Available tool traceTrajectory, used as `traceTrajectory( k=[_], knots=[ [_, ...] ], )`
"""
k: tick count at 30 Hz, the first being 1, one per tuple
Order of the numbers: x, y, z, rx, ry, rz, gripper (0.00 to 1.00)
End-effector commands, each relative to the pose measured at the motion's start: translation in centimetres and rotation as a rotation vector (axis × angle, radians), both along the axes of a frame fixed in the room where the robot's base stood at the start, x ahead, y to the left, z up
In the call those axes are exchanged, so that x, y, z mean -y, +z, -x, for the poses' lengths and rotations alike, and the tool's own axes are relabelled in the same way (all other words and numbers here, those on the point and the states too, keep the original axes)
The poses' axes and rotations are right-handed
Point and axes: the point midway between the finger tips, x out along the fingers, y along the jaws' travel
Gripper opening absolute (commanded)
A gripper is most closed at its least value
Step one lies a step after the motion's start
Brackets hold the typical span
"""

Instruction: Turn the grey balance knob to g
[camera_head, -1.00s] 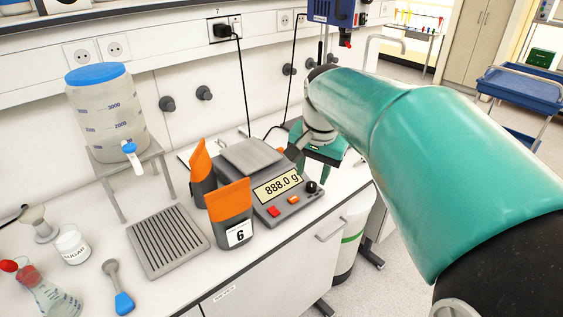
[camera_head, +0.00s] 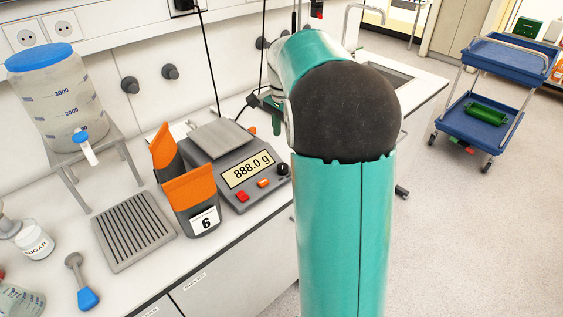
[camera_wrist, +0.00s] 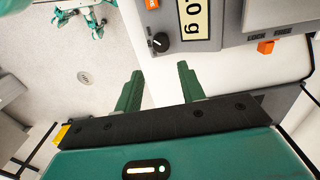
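The grey balance (camera_head: 218,178) stands on the bench, its display reading 888.0 g. Its dark round knob (camera_head: 283,168) is at the front right corner, beside the display. In the wrist view the knob (camera_wrist: 160,42) shows a small pale mark; no setting letters are readable around it. My gripper (camera_wrist: 160,84) is open and empty, its two green fingers apart. The knob lies beyond the fingertips, in line with the gap between them, and is not touched. In the head view my arm hides most of the gripper, behind and right of the balance.
A slatted grey tray (camera_head: 134,228) and a clear blue-lidded tank (camera_head: 58,105) are farther left. A black cable (camera_head: 211,62) hangs behind. A blue trolley (camera_head: 480,120) stands on open floor at right.

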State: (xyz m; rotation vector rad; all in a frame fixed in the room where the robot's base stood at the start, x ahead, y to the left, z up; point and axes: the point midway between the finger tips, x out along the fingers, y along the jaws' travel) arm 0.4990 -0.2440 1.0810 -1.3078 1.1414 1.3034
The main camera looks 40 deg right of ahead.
Motion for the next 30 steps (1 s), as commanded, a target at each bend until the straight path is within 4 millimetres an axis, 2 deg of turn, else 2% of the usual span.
traceTrajectory(
  k=[6, 15, 21, 29, 30],
  knots=[
    [-0.2, -4.5, 0.0, -0.005, 0.002, -0.003, 0.4],
    [-0.1, -9.9, -0.2, -0.003, 0.005, -0.003, 0.4],
    [0.0, -11.5, -0.4, 0.0, 0.007, -0.001, 0.4],
    [0.0, -11.6, -0.4, 0.0, 0.007, -0.001, 0.4],
    [0.0, -11.6, -0.4, 0.0, 0.007, -0.001, 0.34]
  ],
)
